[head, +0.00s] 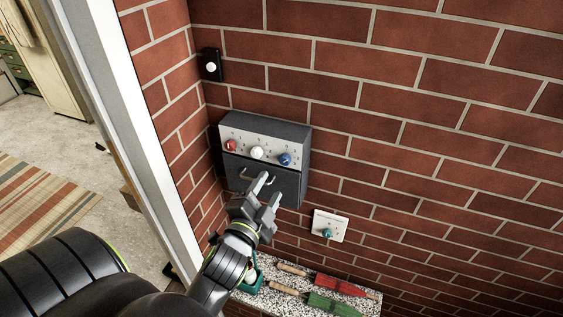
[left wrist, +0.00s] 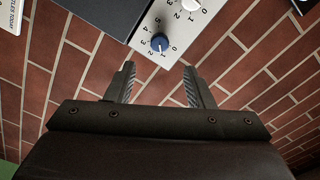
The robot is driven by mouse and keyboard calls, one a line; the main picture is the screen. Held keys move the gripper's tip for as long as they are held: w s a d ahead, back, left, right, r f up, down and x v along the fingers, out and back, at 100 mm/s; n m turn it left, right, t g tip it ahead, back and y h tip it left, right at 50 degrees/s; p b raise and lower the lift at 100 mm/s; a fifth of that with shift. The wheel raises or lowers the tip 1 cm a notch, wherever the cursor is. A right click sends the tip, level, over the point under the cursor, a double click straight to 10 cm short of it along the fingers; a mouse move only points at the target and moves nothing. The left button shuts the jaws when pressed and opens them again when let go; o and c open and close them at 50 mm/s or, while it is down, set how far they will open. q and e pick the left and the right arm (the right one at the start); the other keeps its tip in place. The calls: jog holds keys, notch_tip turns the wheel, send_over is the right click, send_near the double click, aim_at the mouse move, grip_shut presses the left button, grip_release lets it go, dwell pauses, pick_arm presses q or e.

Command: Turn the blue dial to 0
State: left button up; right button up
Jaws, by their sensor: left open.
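The blue dial (head: 285,159) is the rightmost of three dials on the sloping light face of a dark box on the brick wall. In the left wrist view the blue dial (left wrist: 159,43) has numbers around it and a pale mark; I cannot surely read which number the mark points to. My left gripper (head: 268,187) is open and empty, just below the dial in the head view. In the left wrist view its two fingertips (left wrist: 158,68) stand apart on either side of the dial's line, not around it. My right gripper is out of view.
A white dial (head: 257,152) and a red dial (head: 230,145) sit left of the blue one. A handle (head: 257,178) is on the box front below. A white plate with a teal knob (head: 327,232) is to the right.

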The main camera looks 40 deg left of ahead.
aim_at(284, 162)
pick_arm(q)
jog(key=p+x, duration=0.1)
jog(key=x, duration=0.8)
jog(key=shift+p, duration=0.4)
jog(key=c, duration=1)
